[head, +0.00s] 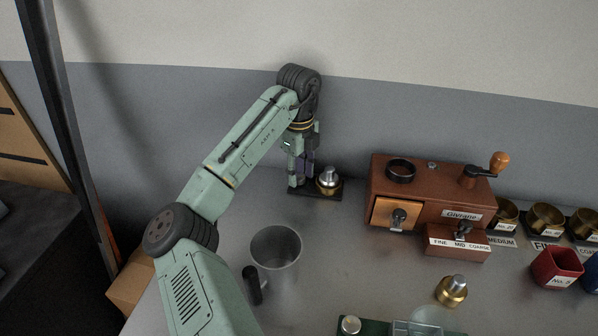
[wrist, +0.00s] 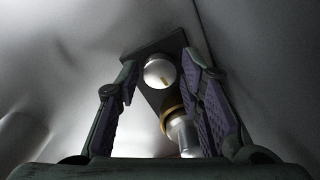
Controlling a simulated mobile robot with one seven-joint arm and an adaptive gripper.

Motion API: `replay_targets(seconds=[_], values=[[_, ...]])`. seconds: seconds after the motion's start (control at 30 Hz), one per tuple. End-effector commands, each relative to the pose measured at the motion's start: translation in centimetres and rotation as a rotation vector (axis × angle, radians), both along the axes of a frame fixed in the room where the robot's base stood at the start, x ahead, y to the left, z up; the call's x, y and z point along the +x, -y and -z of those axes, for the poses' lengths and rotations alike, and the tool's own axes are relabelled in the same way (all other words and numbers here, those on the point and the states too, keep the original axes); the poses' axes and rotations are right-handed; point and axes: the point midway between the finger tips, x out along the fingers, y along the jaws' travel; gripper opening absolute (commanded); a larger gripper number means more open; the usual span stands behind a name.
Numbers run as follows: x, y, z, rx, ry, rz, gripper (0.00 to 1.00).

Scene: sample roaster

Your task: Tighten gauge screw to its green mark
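My gripper (head: 300,180) points down at the left part of a small black plate (head: 316,194) near the back of the bench. In the wrist view, a round silver head with a yellowish line (wrist: 160,71) sits on this plate, between the two spread fingers of my gripper (wrist: 159,62). It looks like the gauge screw. Gaps show between it and both fingers. A silver-topped brass piece (head: 328,180) stands on the same plate, close to the right finger; it also shows in the wrist view (wrist: 184,133). I cannot make out a green mark. The fingers hide the screw in the head view.
A wooden grinder (head: 430,200) with a drawer and crank stands to the right. A metal mug (head: 275,255) is in front. Another brass piece (head: 452,291), a red cup (head: 556,267) and brass cups (head: 545,218) are further right. The bench between mug and grinder is clear.

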Motion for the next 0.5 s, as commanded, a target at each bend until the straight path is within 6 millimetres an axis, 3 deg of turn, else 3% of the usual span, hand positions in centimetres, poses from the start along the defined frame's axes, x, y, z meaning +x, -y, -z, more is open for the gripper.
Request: replay_targets(seconds=[0.5], values=[[0.1,-0.1,-9.5,0.003,0.004,-0.001,0.34]])
